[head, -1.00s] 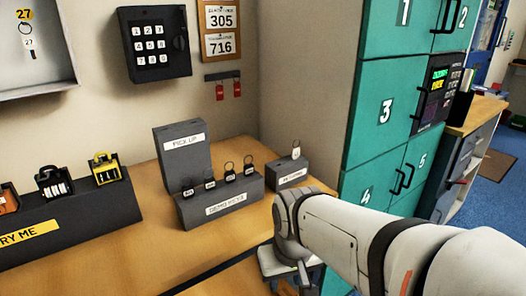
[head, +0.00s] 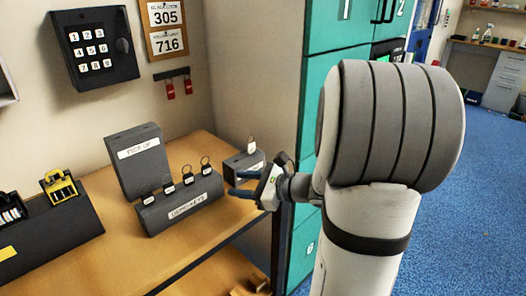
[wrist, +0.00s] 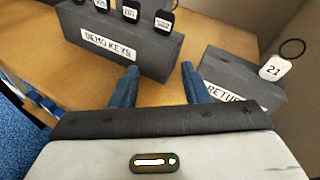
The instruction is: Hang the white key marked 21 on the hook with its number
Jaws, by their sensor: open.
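The white key marked 21 (wrist: 275,67) stands upright in the grey returns block (wrist: 235,72), its dark ring on top. The key also shows in the head view (head: 251,147), at the right end of the wooden counter. My gripper (wrist: 158,76) is open and empty. Its blue fingers point at the counter between the demo keys block and the returns block. The key is to the right of the fingers, apart from them. In the head view my gripper (head: 235,183) is just in front of the returns block. No hook numbered 21 is visible.
The demo keys block (head: 180,205) holds several black keys. A taller pick-up block (head: 138,160) stands behind it. Teal lockers (head: 335,60) rise at the right. Two red tags (head: 179,88) hang on the wall. A dark holder (head: 50,235) stands at the left.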

